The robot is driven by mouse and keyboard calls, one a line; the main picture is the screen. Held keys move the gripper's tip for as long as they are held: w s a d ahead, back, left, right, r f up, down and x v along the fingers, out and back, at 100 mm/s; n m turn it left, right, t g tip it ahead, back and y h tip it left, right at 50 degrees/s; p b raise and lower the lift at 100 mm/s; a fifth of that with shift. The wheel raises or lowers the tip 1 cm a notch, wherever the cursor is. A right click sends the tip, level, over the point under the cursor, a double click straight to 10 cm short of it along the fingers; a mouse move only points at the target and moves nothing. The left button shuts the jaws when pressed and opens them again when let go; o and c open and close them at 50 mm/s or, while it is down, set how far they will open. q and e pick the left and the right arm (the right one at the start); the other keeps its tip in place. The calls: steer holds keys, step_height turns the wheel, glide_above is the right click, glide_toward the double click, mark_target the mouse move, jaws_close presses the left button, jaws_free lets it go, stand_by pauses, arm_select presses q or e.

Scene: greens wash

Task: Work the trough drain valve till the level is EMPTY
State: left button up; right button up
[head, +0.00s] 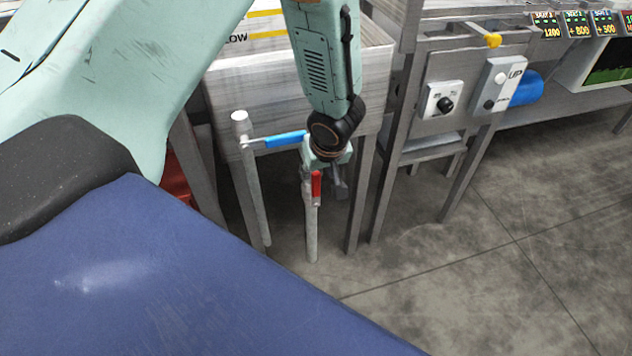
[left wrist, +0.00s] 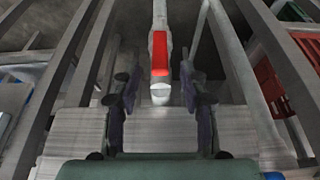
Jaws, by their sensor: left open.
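A red lever handle (head: 316,185) points down along a pale vertical pipe (head: 311,235) under the front of the steel trough (head: 260,95). A blue lever handle (head: 285,139) sits level on a second pipe to its left. My left gripper (head: 330,172) is at the red handle, pointing down, and partly hides the valve top. In the left wrist view the red handle (left wrist: 159,54) lies between the two open fingers of the gripper (left wrist: 160,88), with gaps on both sides. Part of a LOW mark shows on the trough; the water level is not visible. My right gripper is not in view.
Steel legs (head: 362,185) stand close to the right of the pipes. A panel with a black knob (head: 445,104), an UP switch box (head: 492,88) and a blue cylinder (head: 527,88) is further right. A red crate (head: 174,180) is partly hidden at left. The floor at right is clear.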

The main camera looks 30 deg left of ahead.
mark_target(317, 179)
arm_select(q)
steer(key=b+x, duration=0.1)
steer(key=x, duration=0.6)
steer(key=shift+s+r, duration=0.1)
steer(key=shift+c, duration=0.4)
jaws_close()
